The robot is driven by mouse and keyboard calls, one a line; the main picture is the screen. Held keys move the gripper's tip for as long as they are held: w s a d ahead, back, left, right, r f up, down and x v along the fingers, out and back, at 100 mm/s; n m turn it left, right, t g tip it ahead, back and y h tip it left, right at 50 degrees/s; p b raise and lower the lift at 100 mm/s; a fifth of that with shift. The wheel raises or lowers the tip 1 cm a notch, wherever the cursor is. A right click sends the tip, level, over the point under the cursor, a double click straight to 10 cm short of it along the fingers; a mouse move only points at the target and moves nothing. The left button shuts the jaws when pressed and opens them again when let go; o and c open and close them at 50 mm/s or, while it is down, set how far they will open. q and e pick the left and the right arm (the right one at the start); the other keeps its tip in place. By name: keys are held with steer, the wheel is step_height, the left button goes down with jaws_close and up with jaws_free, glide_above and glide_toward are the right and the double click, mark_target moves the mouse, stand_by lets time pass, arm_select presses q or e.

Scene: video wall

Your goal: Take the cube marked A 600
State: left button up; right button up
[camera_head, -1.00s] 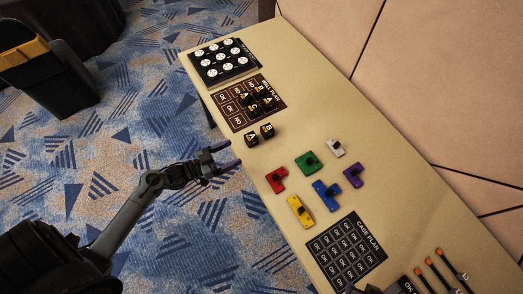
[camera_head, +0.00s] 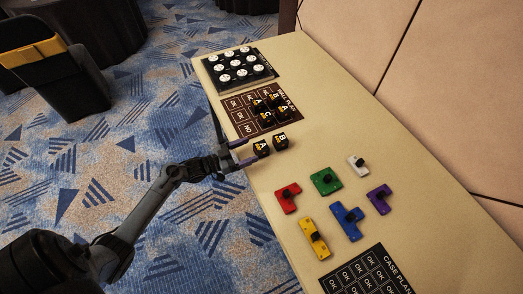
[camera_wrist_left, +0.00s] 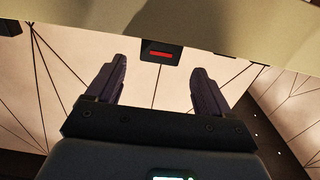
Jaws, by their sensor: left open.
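A black cube with a white A and a small yellow mark (camera_head: 262,148) sits near the table's left edge; its number is too small to read. A cube marked B (camera_head: 281,142) stands just right of it. Other cubes marked A (camera_head: 283,114), B and C stand on the brown wall plan (camera_head: 243,128). My left gripper (camera_head: 244,152) is open at the table edge, its fingers pointing at the nearer A cube, just short of it. In the left wrist view, a dark block with a red bar (camera_wrist_left: 161,53) shows ahead between the open fingers (camera_wrist_left: 158,85). My right gripper is not in view.
A black board with white discs (camera_head: 211,82) lies at the far end of the tan table (camera_head: 335,120). Red (camera_head: 287,203), green, white, yellow, blue and purple pieces lie nearer, before the case plan (camera_head: 343,283). Bare table separates the cubes from these pieces.

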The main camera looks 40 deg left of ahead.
mark_target(255, 149)
arm_select(q)
steer(key=shift+f+b+x, duration=0.15)
steer(key=shift+b+x, duration=0.25)
steer(key=shift+x, duration=1.15)
steer(key=shift+f+b+x, duration=0.15)
steer(key=shift+b+x, duration=0.2)
steer(key=shift+x, duration=1.15)
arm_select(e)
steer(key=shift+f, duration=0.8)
arm_select(q)
steer(key=shift+d, duration=0.1)
steer(key=shift+s, duration=0.1)
steer(key=c, duration=1.1)
